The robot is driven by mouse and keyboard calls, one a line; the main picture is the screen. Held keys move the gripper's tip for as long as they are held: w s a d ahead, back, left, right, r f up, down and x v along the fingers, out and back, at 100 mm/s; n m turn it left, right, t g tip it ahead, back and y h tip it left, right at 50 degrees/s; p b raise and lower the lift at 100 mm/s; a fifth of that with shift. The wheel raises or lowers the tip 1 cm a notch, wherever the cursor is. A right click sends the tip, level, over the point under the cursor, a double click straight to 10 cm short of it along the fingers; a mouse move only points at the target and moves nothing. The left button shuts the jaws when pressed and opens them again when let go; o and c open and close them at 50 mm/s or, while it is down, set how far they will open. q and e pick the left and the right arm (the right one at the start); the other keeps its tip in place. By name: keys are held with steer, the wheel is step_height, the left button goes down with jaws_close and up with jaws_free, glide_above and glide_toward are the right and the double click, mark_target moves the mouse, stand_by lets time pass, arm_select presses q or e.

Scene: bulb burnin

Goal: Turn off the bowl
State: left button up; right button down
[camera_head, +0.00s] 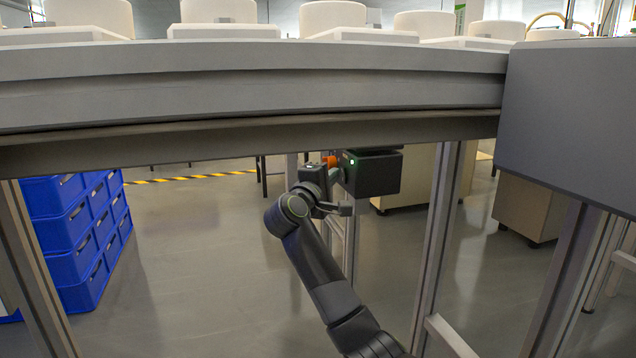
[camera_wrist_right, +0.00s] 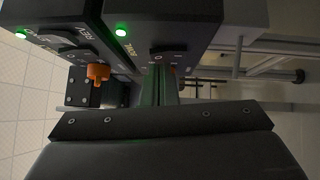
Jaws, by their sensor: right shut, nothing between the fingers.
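A black control box (camera_head: 372,173) with a lit green lamp hangs below the long grey bench edge. An orange knob (camera_head: 331,160) shows at its left side. In the right wrist view, the orange knob (camera_wrist_right: 97,72) sticks out left of centre, and dark panels with printed labels carry lit green lamps (camera_wrist_right: 121,31). My right gripper (camera_head: 332,174) is beside the box, close to the knob; its shut, empty fingers (camera_wrist_right: 164,86) appear right of the knob, apart from it. My left gripper is out of view.
The grey bench edge (camera_head: 250,85) spans the view above my right arm, with white round-topped units (camera_head: 218,12) on it. Metal posts (camera_head: 438,235) stand right of the arm. Blue crates (camera_head: 75,235) are stacked at left. The floor between is clear.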

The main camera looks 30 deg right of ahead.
steer(key=shift+s+d, duration=0.1)
steer(key=shift+d, duration=0.15)
steer(key=shift+d+r+p, duration=0.15)
steer(key=shift+r+p, duration=0.1)
steer(key=shift+p, duration=0.4)
steer(key=shift+f, duration=0.1)
steer(key=b+v, duration=0.1)
steer(key=v, duration=1.6)
steer(key=shift+s+a+r, duration=0.15)
steer(key=shift+a+r, duration=0.1)
